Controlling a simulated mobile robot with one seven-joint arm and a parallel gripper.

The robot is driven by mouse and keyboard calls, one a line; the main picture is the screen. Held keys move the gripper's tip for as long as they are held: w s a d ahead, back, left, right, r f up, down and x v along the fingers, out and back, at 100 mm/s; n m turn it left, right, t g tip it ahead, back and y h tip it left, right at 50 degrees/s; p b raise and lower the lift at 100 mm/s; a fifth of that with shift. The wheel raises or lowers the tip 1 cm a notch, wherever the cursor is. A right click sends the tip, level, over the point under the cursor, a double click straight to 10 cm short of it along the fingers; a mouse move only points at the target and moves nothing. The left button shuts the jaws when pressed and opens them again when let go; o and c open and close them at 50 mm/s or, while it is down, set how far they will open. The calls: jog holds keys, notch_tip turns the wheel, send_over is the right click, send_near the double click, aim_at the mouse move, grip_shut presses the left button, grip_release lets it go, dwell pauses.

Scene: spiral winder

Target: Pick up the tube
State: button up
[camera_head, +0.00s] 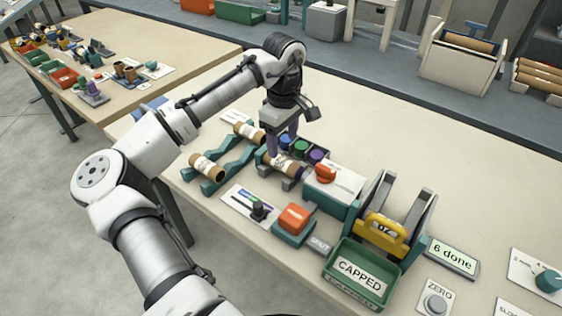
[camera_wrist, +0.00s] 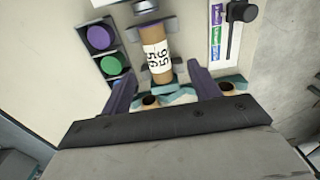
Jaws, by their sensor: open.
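A brown cardboard tube (camera_head: 285,166) with a white printed label lies in a grey cradle on the near bench. In the wrist view the tube (camera_wrist: 154,45) lies ahead, its near end by the fingertips. My gripper (camera_head: 283,146) is above the tube in the head view, pointing down. In the wrist view its two dark purple fingers (camera_wrist: 161,74) stand apart, one to each side of the tube's line. The gripper is open and empty. Two more labelled tubes rest on a teal rack, one at the front (camera_head: 206,167) and one further back (camera_head: 250,132).
A teal box with a red knob (camera_head: 326,173), an orange button (camera_head: 295,217), a slider panel (camera_head: 252,206) and a green CAPPED tray (camera_head: 361,273) stand nearby.

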aim_at(283, 159)
jog(key=f, duration=0.2)
jog(key=f+p, duration=0.1)
jog(key=f, duration=0.5)
jog(key=shift+w+f+p, duration=0.1)
jog(key=shift+w+p, duration=0.25)
jog(key=shift+p, duration=0.05)
jog(key=c, duration=1)
